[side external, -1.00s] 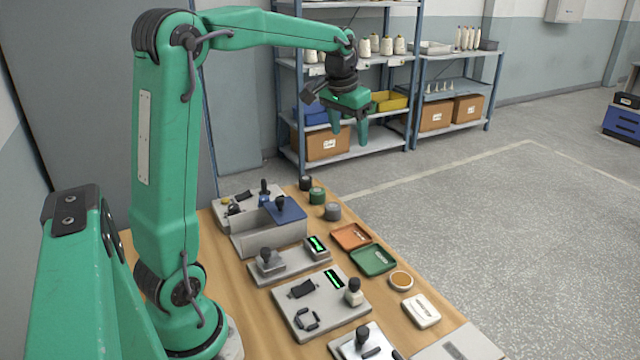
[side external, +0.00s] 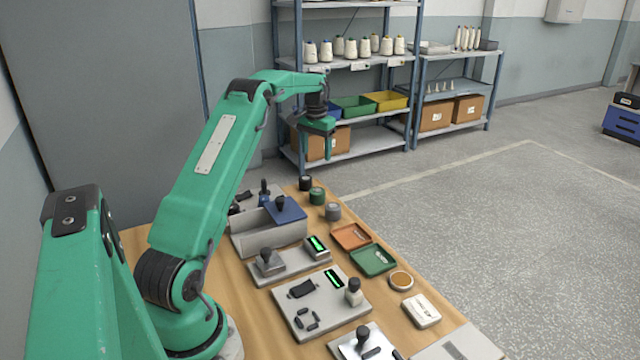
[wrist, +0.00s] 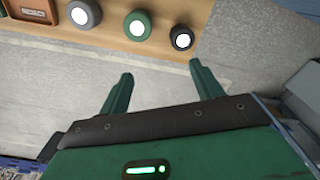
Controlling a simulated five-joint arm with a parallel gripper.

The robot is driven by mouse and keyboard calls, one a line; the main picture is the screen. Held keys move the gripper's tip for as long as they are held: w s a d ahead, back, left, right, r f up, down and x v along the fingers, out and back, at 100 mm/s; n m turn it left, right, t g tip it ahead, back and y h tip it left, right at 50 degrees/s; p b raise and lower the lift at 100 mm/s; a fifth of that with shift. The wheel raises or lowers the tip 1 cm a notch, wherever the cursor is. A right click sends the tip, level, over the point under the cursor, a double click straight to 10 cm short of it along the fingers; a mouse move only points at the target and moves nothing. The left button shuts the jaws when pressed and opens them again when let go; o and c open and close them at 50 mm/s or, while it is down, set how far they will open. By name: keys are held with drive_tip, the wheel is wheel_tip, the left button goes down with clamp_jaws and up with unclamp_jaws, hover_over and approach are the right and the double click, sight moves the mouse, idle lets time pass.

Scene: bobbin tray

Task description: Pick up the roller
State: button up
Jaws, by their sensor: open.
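My gripper (side external: 325,148) hangs in the air beyond the far end of the wooden table. In the wrist view its two green fingers (wrist: 161,71) are spread, with only floor between them. Three short round pieces stand in a row near the table's far right edge: black (side external: 305,183), green (side external: 317,196) and grey (side external: 332,212). The wrist view shows the black one (wrist: 181,38), the green one (wrist: 137,25) and the grey one (wrist: 85,14) beyond the fingertips, untouched. I cannot tell which thing is the roller.
A grey box with a blue lid (side external: 284,210) stands left of the round pieces. An orange tray (side external: 343,241) and a green tray (side external: 363,265) lie nearer. Plates with stamps and small parts fill the near table. Shelving (side external: 412,100) stands behind my gripper.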

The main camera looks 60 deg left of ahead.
hover_over(306, 178)
drive_tip(key=shift+n, duration=0.3)
wheel_tip(306, 178, down, 5)
drive_tip(key=shift+a+r, duration=0.15)
drive_tip(key=shift+r, duration=0.05)
drive_tip(key=shift+f, duration=1.3)
drive_tip(key=shift+f, duration=0.1)
drive_tip(key=shift+f, duration=2.45)
drive_tip(key=shift+c, duration=0.5)
drive_tip(key=c, duration=1)
